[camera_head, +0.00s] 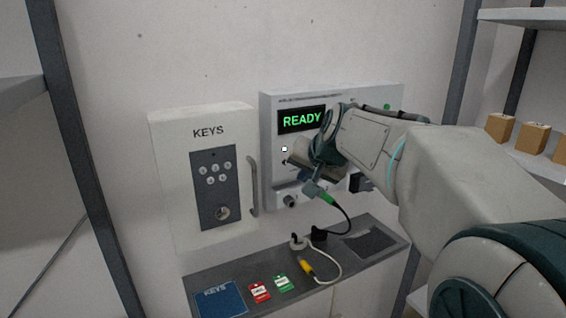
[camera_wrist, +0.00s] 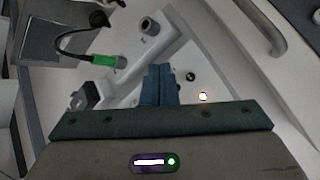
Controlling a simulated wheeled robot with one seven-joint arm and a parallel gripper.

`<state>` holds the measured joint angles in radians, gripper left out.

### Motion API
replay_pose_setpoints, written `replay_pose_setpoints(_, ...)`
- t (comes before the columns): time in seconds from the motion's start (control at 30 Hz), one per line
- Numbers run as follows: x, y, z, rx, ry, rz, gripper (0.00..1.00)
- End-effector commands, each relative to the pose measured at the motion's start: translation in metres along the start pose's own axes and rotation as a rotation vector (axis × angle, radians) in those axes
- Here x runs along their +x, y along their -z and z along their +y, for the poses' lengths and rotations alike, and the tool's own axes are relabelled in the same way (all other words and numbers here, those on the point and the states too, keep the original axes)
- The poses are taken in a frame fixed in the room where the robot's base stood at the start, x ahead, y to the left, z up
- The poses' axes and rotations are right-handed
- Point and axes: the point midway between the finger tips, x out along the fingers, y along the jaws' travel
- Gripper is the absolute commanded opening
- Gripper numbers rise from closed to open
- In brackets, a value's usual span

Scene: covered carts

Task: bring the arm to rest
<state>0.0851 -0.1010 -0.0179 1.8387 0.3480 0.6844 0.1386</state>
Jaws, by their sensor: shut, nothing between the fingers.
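My arm reaches in from the right in the head view, and my gripper (camera_head: 312,165) is in front of the white wall unit (camera_head: 266,150) whose screen (camera_head: 302,120) reads READY in green. In the wrist view the two blue-green fingers of my gripper (camera_wrist: 158,74) are together with nothing between them, in front of the unit's pale face. A plug with a green band (camera_wrist: 104,60) on a black cable is beside the fingers, apart from them; it also shows below my gripper in the head view (camera_head: 322,194). I cannot tell whether it is fully seated.
A white KEYS cabinet (camera_head: 175,150) with keypad and handle is to the left. A grey shelf (camera_head: 335,262) below holds a blue KEYS card (camera_head: 220,298), a red tag (camera_head: 260,292), a green tag (camera_head: 283,283) and a yellow-banded plug (camera_head: 306,270). Boxes (camera_head: 500,128) stand on the right rack.

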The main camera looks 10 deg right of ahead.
Motion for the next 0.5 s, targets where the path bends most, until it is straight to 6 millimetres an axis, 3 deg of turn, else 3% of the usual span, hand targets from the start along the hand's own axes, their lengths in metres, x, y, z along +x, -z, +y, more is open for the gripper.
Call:
replay_pose_setpoints(0.07, -0.002, -0.008, 0.002, -0.012, -0.006, -0.011, 0.00)
replay_pose_setpoints(0.17, -0.008, -0.037, 0.011, -0.056, -0.033, -0.055, 0.00)
replay_pose_setpoints(0.5, -0.045, -0.212, 0.090, -0.341, -0.195, -0.332, 0.00)
